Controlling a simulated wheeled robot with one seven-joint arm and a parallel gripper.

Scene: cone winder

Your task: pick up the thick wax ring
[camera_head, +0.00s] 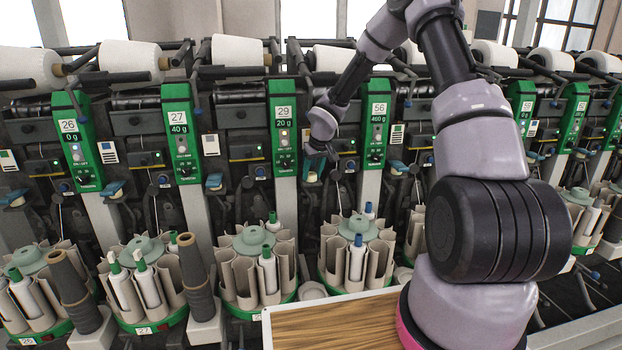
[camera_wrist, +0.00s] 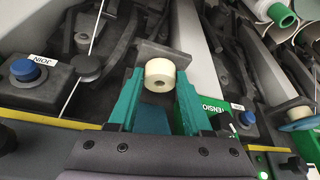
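The thick wax ring is a cream, short cylinder (camera_wrist: 160,73) with a dark centre hole, in the upper middle of the wrist view. It sits against a dark plate on the winder. My gripper (camera_wrist: 160,86) has teal fingers spread apart, with the ring between or just beyond their tips. The gaps beside the ring look very narrow, and I cannot tell whether either finger touches it. In the head view my gripper (camera_head: 315,166) is small, in front of the machine by the panel marked 29. The ring cannot be made out there.
In the wrist view a blue button (camera_wrist: 26,70) is at left and another blue knob (camera_wrist: 246,118) at right. Green panels such as number 29 (camera_head: 283,127) and dark machine arms crowd around. Below stand bobbin magazines (camera_head: 258,268) and a wooden-topped surface (camera_head: 335,322).

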